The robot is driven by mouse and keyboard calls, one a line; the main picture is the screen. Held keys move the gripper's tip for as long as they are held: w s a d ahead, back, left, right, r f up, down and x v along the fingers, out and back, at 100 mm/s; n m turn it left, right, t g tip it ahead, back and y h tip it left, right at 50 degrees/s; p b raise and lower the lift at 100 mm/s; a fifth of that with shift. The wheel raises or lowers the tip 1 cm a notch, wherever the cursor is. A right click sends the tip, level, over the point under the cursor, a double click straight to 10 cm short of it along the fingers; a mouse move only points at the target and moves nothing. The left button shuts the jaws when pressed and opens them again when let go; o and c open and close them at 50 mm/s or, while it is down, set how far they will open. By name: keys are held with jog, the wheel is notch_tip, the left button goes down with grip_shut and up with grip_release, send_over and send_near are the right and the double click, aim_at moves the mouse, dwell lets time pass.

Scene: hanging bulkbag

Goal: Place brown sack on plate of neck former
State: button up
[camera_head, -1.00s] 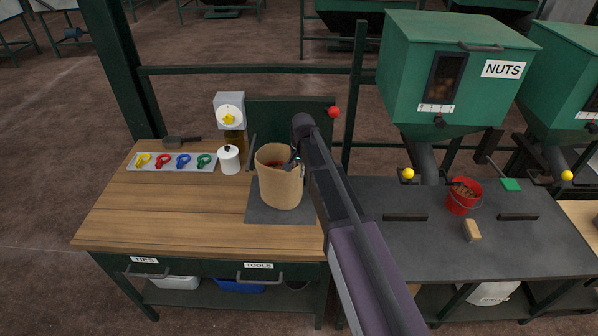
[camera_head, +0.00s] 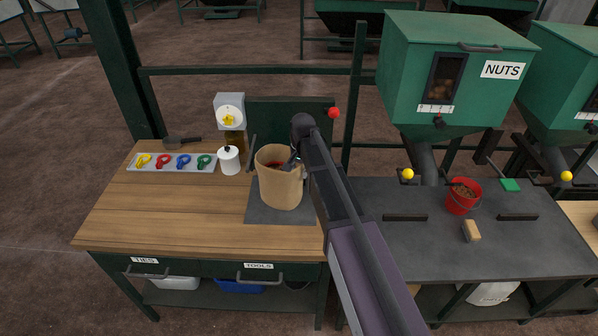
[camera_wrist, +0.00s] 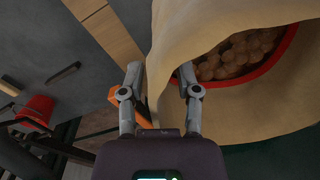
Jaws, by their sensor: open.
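The brown sack (camera_head: 281,183) stands upright with an open mouth on a dark grey plate (camera_head: 262,214) at the right end of the wooden bench. In the wrist view the sack (camera_wrist: 240,20) fills the upper right; a red rim and brown round contents show inside it. My gripper (camera_head: 296,160) is at the sack's right rim, partly hidden by my arm in the head view. In the wrist view my gripper (camera_wrist: 160,80) is open, with one finger outside the sack wall and the other on its inner side. I cannot tell whether the fingers touch the wall.
A tray (camera_head: 150,168) of coloured ties, a white canister (camera_head: 229,160) and a dial device (camera_head: 230,115) stand behind and left. The wooden bench's left front is clear.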

notch_tip(320, 180, up, 12)
jog(key=p, duration=1.1)
jog(key=shift+s+d+p, duration=0.15)
jog(key=shift+d+p, duration=0.15)
jog(key=shift+f, duration=0.1)
dwell(0.3)
jog(key=s+d+n, duration=0.2)
jog(key=s+d, duration=0.5)
jog(key=s, duration=0.4)
jog(key=s+d+n, duration=0.2)
jog(key=s+d, duration=0.6)
jog(key=s, duration=0.3)
jog(key=shift+s+d+n+h, duration=0.25)
jog(key=shift+n+h, duration=0.05)
jog(key=shift+n, duration=0.1)
